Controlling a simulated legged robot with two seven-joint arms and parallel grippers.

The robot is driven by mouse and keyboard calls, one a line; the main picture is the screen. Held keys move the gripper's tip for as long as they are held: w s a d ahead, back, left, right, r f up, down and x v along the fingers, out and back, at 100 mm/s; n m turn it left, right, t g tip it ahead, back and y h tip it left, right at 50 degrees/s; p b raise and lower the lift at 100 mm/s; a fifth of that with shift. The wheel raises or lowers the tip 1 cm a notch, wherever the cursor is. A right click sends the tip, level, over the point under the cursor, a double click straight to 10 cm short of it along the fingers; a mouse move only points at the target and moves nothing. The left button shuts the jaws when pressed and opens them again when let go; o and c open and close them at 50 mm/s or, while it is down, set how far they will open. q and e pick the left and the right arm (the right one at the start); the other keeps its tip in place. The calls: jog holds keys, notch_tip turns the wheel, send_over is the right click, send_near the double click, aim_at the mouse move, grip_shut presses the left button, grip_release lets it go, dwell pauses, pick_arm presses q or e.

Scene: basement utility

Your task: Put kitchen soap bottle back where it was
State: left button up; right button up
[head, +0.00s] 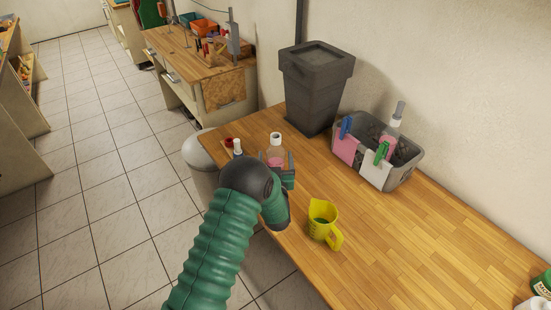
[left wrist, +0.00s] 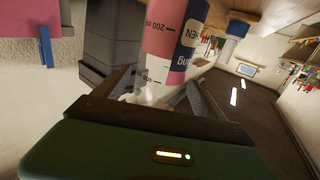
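A clear bottle (head: 275,157) with a pale cap and pink contents is at the far left part of the wooden table, partly hidden by my left gripper (head: 284,178). In the left wrist view this bottle (left wrist: 172,45) appears upside down, with pink, white and blue label parts and volume marks. My left gripper (left wrist: 160,88) has one finger on each side of it, close to its surface. Whether the fingers press on it is unclear. A second pink bottle (head: 388,143) with a grey top stands in the grey basket (head: 404,166). My right gripper is not in view.
A yellow measuring jug (head: 322,220) stands on the table, right of my left gripper. A tall dark grey bin (head: 314,88) stands at the back. A small white-capped container (head: 238,147) is left of the bottle. The table's middle right (head: 425,235) is clear.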

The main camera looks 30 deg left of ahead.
pick_arm(q)
jog(key=shift+d+r, duration=0.15)
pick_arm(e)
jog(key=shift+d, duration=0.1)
pick_arm(q)
jog(key=shift+s+d, duration=0.1)
jog(key=shift+d, duration=0.05)
pick_arm(e)
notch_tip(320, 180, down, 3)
jog(key=b, duration=0.3)
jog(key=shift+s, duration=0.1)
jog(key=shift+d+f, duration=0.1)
pick_arm(q)
jog(key=v, duration=1.1)
jog(key=shift+s+d, duration=0.2)
jog(key=shift+s, duration=0.1)
